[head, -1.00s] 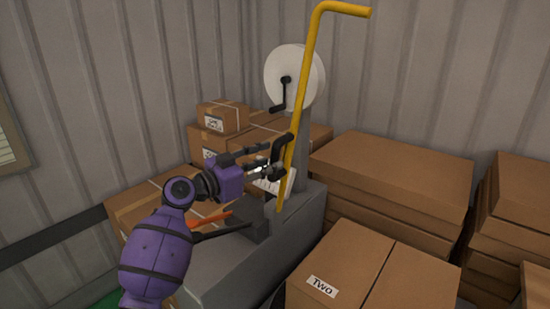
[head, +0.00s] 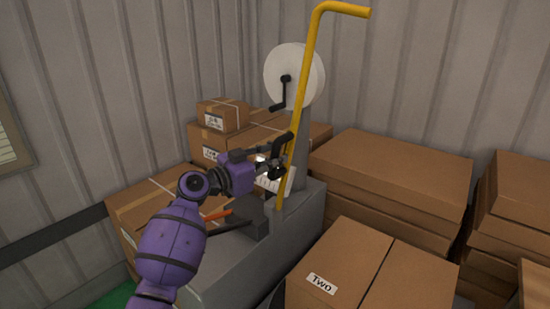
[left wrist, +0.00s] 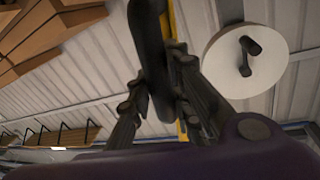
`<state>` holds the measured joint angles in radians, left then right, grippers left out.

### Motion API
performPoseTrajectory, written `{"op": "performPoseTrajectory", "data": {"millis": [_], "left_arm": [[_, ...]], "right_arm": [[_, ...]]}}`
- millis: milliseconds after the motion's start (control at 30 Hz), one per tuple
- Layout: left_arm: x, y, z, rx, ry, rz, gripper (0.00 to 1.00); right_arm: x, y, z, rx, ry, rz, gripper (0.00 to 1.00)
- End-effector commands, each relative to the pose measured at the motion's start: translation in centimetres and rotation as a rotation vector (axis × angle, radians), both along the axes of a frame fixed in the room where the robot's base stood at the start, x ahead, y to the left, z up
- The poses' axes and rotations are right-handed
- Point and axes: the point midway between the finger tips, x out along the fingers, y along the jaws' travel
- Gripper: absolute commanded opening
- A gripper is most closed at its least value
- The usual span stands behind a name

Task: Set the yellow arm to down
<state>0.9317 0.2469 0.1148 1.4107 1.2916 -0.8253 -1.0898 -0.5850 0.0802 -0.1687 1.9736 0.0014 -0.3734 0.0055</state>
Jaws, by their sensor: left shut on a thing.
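The yellow arm (head: 307,90) is a tall yellow bar standing nearly upright, its top bent to the right. A black handle (head: 279,143) sits beside the bar at about mid-height. My left gripper (head: 276,163) is at this handle. In the left wrist view, the black handle (left wrist: 150,58) lies between the fingers of my left gripper (left wrist: 160,100), which are shut on it. The yellow arm (left wrist: 174,22) shows behind the handle there, partly hidden. My right gripper is not in view.
A grey machine (head: 308,215) carries the bar and a white reel (head: 300,72) with a black crank (head: 281,95). Boxes stand behind it. A box labelled Two (head: 365,268) and stacked boxes (head: 395,175) are close on the right. A corrugated wall (head: 130,80) is behind.

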Motion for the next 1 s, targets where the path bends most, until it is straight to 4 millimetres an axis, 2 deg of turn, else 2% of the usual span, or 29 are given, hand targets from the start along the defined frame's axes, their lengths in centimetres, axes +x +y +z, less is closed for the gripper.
{"op": "performPoseTrajectory", "data": {"millis": [267, 467, 733, 1000], "left_arm": [[-0.2, -0.2, 0.1, 0.012, -0.012, -0.001, 0.0], [-1.1, -1.5, -0.3, 0.065, -0.052, -0.001, 0.0], [-3.8, -5.2, -2.1, 0.226, -0.169, -0.004, 0.0], [-6.9, -9.4, -5.3, 0.432, -0.32, -0.005, 0.0]], "right_arm": [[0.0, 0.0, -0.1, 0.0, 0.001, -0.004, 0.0], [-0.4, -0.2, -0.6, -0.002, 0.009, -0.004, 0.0], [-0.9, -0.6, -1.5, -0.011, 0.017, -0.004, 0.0], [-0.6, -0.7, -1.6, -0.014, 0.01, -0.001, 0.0]]}}
